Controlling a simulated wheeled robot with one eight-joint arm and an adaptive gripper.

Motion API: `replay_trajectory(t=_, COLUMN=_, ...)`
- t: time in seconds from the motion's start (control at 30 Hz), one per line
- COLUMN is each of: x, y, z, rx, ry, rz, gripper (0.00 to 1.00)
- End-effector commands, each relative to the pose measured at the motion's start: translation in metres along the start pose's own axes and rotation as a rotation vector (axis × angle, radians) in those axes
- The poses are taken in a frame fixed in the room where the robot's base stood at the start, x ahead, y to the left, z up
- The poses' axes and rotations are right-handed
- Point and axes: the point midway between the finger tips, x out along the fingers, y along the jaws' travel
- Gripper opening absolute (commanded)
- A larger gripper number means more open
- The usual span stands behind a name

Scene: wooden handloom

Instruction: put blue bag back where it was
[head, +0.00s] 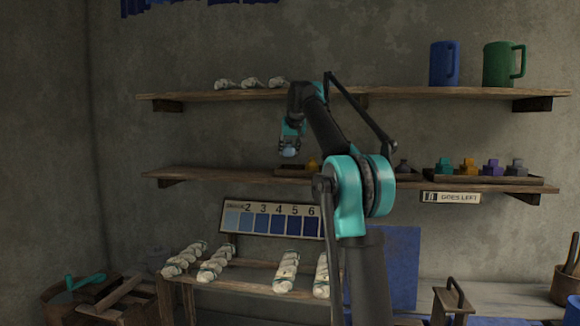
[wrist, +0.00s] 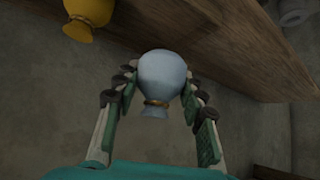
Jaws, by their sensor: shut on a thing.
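The pale blue bag (wrist: 162,78), with a tan tie around its neck, is between the fingers of my gripper (wrist: 158,95) in the wrist view. My gripper (head: 291,141) is shut on it, and the bag (head: 289,152) hangs in the air in front of the middle shelf (head: 220,177) in the head view. A small tray (head: 287,171) lies on that shelf just below and behind the bag. A yellow bag (head: 312,164) sits in it, partly hidden by my arm; it also shows in the wrist view (wrist: 90,12).
A dark bag (head: 403,167) stands right of my arm. A tray (head: 490,178) of several coloured bags stands farther right, above a "GOES LEFT" sign (head: 451,198). The upper shelf (head: 220,96) overhangs, with blue (head: 444,64) and green (head: 498,64) mugs. The middle shelf's left end is clear.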

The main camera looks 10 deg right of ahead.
Motion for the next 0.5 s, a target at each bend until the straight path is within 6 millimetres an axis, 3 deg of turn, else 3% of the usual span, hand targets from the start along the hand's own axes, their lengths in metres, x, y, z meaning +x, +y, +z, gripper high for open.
replay_trajectory(t=0.27, x=0.017, y=0.01, z=-0.017, rx=0.0, ry=0.0, rz=0.0, gripper=0.06)
replay_trajectory(t=0.5, x=0.033, y=0.009, z=0.0, rx=-0.001, ry=0.0, rz=0.0, gripper=0.06)
